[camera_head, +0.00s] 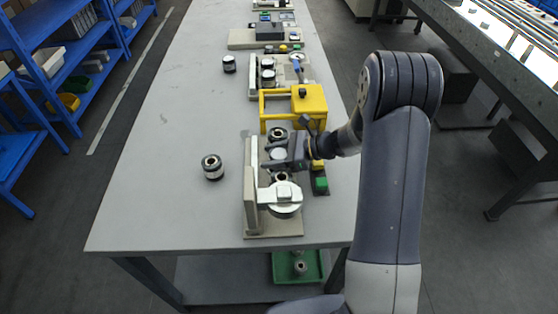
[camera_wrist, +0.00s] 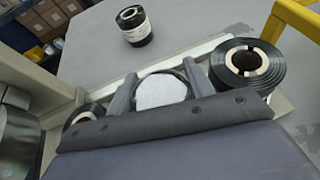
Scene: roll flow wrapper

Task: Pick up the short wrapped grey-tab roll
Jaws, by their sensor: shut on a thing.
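My gripper (camera_wrist: 160,91) is at the near wrapping station, its two fingers on either side of a round piece with a pale grey-white top (camera_wrist: 160,91) and a dark rim. It is shut on this piece, which sits between two black rolls; its side is mostly hidden, so I cannot tell if it is wrapped or has a grey tab. One black roll (camera_wrist: 247,64) with a cream core is right of the fingers in the wrist view. A separate black roll with a white band (camera_head: 212,167) stands upright on the table, also in the wrist view (camera_wrist: 134,26).
The near station has an upright beige plate (camera_head: 250,185) and a silver round part (camera_head: 285,200) in front. A yellow frame (camera_head: 294,103) stands just behind the gripper. Another banded roll (camera_head: 229,64) stands farther back. The table's left side is mostly clear.

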